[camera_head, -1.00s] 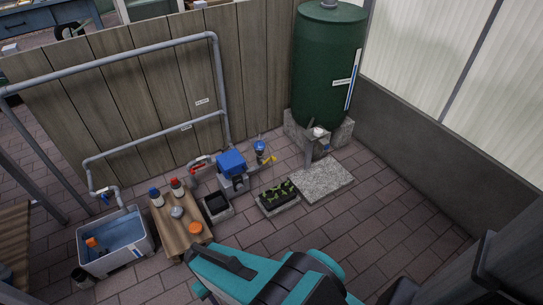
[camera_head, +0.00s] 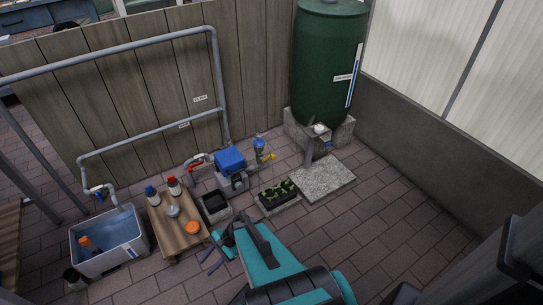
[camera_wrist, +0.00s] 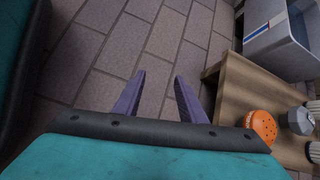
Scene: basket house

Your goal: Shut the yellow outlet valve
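The yellow valve handle (camera_head: 269,157) shows small in the head view. It sits on the pipework just right of a blue-topped upright filter (camera_head: 259,147) and the blue pump box (camera_head: 230,160). It is not in the wrist view. My gripper (camera_head: 210,262) is well in front of and left of the valve, over the paving below the wooden bench. In the wrist view, its two purple fingers (camera_wrist: 159,80) stand apart over bare paving with nothing between them.
The wooden bench (camera_head: 168,237) holds an orange lid (camera_head: 193,227) and bottles. A blue-water tub (camera_head: 108,242) stands left. A planter of seedlings (camera_head: 278,195) and a stone slab (camera_head: 325,180) lie near the valve, with the green tank (camera_head: 327,65) behind. Right-hand paving is clear.

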